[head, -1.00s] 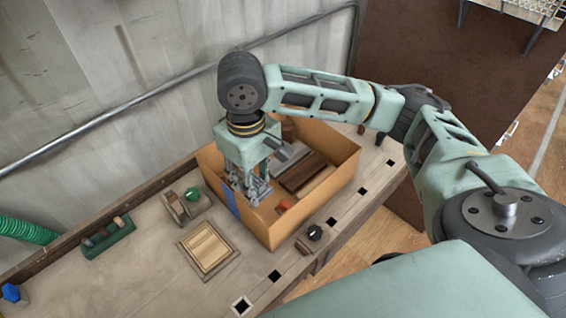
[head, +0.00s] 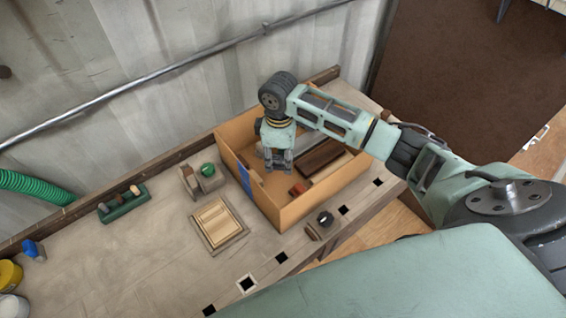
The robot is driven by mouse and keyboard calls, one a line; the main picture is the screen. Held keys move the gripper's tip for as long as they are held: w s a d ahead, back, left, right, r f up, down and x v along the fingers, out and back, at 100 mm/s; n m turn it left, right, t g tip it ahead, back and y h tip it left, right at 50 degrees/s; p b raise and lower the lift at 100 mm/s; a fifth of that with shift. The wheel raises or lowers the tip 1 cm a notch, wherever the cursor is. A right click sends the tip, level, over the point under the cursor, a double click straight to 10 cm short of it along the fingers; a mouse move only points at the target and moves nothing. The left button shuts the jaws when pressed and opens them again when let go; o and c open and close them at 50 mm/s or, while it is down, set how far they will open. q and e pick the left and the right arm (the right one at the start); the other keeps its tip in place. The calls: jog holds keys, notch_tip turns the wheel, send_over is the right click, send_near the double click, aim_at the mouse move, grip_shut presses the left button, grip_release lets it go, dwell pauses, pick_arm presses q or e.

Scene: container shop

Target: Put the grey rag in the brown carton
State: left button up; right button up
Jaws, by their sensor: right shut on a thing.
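The brown carton (head: 312,204) is an open-topped box on the workbench, with a blue strip on its left wall. My right gripper (head: 279,170) points down inside the carton's opening, toward its left part. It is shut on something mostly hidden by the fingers. A small grey patch beside the fingers looks like the grey rag, but its outline is not clear. I cannot tell whether it touches the carton floor. My left gripper is out of view.
The carton also holds a dark brown block (head: 320,160) and a small red piece (head: 298,188). Left of it are a wooden slatted board (head: 217,222), a green-knobbed thing (head: 208,170) and a green tray (head: 123,204).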

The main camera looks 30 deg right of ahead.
aim_at(280, 166)
notch_tip(280, 166, down, 4)
jog(key=shift+f, duration=0.4)
jog(key=shift+f, duration=0.1)
jog(key=o, duration=1.2)
notch_tip(280, 166, up, 12)
jog(key=shift+r+b, duration=0.15)
jog(key=shift+b, duration=0.15)
